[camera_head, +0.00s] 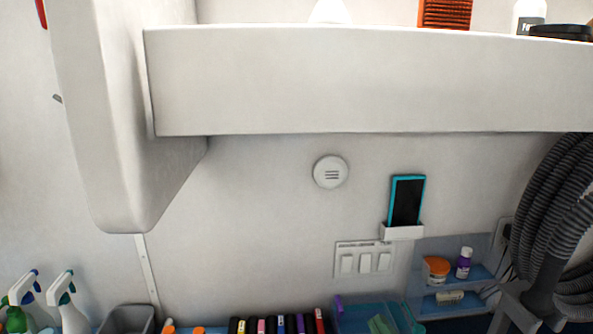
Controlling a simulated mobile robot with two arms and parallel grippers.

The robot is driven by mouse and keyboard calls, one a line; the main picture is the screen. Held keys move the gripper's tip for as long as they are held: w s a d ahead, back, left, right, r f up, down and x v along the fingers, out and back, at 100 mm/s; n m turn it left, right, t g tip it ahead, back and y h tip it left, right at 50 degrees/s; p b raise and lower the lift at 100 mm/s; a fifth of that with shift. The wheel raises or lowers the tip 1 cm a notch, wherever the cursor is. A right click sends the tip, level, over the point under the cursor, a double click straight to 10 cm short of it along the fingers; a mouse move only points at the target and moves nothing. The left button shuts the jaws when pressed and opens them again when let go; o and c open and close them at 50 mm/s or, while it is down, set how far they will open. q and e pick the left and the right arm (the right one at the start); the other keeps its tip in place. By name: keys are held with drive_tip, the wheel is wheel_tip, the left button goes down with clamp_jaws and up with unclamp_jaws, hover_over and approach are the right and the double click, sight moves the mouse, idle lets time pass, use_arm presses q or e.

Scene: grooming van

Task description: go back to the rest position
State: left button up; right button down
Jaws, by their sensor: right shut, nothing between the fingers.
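My right gripper (512,295) appears to be the dark grey angular shape at the lower right edge of the head view. It is shut and empty, and only part of it shows. It overlaps a dark tapered hose end (544,282) in the picture; I cannot tell whether they touch. My left gripper is not in view.
A thick white shelf (360,82) spans the top, with a white upright panel (112,120) at its left. Grey ribbed hose (538,190) hangs at right. Below are a wall phone holder (402,232), a blue rack (455,297), spray bottles (68,308) and a grey bin (128,320).

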drive_tip(key=s+d+f+m+g+h, duration=0.25)
drive_tip(key=d+f+m+h, duration=0.25)
drive_tip(key=f+m+h, duration=0.25)
drive_tip(key=s+d+f+m+g, duration=0.2)
drive_tip(key=s+f+m+g, duration=0.2)
drive_tip(key=s+f+g, duration=1.15)
drive_tip(key=s+f, duration=0.2)
drive_tip(key=f, duration=1.2)
drive_tip(key=s+f, duration=0.2)
drive_tip(key=f, duration=1.2)
drive_tip(key=s+d+f+g, duration=0.1)
drive_tip(key=s+d+f, duration=0.2)
drive_tip(key=s+f, duration=1.1)
drive_tip(key=shift+s+d+f+n, duration=0.2)
drive_tip(key=shift+s+n, duration=0.25)
drive_tip(key=shift+s, duration=0.4)
